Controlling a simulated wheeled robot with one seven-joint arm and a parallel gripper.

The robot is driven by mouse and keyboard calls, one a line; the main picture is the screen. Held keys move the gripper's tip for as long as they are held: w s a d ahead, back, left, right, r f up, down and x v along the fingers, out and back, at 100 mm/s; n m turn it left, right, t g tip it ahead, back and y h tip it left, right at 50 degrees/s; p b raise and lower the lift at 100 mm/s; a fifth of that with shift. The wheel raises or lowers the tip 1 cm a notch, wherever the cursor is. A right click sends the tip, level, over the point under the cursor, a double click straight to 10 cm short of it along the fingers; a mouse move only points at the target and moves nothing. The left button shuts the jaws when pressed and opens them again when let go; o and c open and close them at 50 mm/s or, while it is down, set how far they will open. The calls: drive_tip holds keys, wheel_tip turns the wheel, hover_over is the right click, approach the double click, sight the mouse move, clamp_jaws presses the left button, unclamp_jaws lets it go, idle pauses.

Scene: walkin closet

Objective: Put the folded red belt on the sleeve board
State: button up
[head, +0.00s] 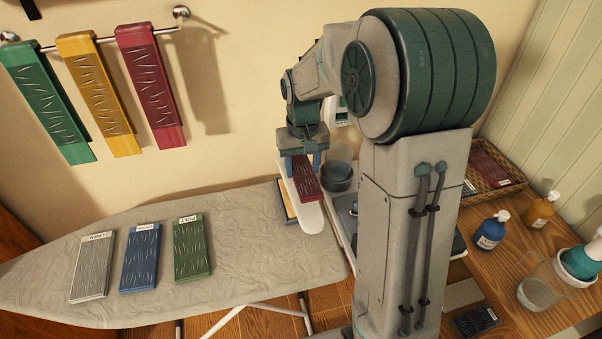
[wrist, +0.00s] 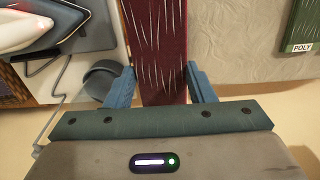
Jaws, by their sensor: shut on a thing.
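My gripper (head: 301,160) is shut on the folded red belt (head: 308,180), a dark red flat strip with pale streaks. In the wrist view the belt (wrist: 158,45) runs away from me between the two blue fingers (wrist: 160,82).
The grey ironing board (head: 240,245) holds a grey, a blue and a green (head: 192,247) folded piece. Green, yellow and red (head: 150,85) pieces hang on a wall rail. A wicker basket (head: 510,180) and pump bottles (head: 490,231) stand at right. An iron (wrist: 40,30) shows in the wrist view.

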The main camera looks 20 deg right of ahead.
sight(301, 169)
drive_tip(key=shift+w+a+f, duration=0.1)
drive_tip(key=shift+w+f, duration=0.05)
drive_tip(key=shift+w, duration=0.05)
drive_tip(key=shift+f+p, duration=0.3)
drive_tip(key=shift+f, duration=1.85)
drive_tip(key=o, duration=1)
drive_tip(key=shift+c, duration=0.2)
